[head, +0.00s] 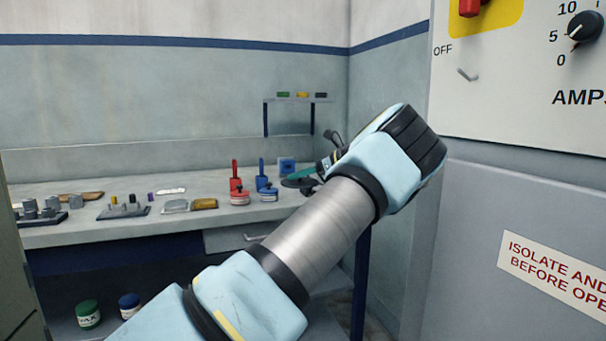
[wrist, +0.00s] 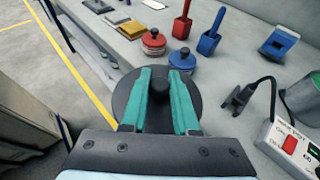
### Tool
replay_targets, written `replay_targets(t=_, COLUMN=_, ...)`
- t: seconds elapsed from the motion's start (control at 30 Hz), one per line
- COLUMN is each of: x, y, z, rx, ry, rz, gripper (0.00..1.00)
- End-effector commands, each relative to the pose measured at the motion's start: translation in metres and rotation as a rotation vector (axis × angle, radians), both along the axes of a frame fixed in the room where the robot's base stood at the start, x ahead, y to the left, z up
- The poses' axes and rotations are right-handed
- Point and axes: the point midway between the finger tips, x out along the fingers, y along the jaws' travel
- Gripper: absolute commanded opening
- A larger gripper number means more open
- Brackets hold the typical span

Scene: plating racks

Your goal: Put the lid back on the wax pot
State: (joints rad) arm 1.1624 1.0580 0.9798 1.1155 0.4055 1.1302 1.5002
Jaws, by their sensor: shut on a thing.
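My gripper (wrist: 163,76) is shut on the black knob of a dark round lid (wrist: 126,92), one teal finger on each side. The lid is roughly level and appears held above the bench's front edge. In the head view my gripper (head: 304,173) is at the right end of the bench, mostly behind my arm, and the lid shows as a dark disc. A grey-green round pot (wrist: 303,98), likely the wax pot, stands at the right edge of the wrist view, partly cut off. It is to the right of the lid, apart from it.
A white control box (wrist: 290,146) with a red switch and a black clip (wrist: 238,98) are right of the lid. Red (wrist: 153,42) and blue (wrist: 182,60) lidded pots stand just beyond it. Green (head: 88,314) and blue (head: 129,305) jars sit on the lower shelf.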

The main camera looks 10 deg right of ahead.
Motion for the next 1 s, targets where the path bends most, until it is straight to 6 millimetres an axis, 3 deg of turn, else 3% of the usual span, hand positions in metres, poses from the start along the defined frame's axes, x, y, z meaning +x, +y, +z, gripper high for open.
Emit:
replay_targets(t=0.3, x=-0.006, y=0.015, z=-0.01, rx=-0.002, ry=0.004, rz=-0.051, gripper=0.0)
replay_targets(t=0.5, x=-0.012, y=0.04, z=-0.025, rx=-0.001, ry=0.005, rz=-0.124, gripper=0.0)
replay_targets(t=1.0, x=-0.036, y=0.144, z=-0.09, rx=0.01, ry=0.007, rz=-0.432, gripper=0.0)
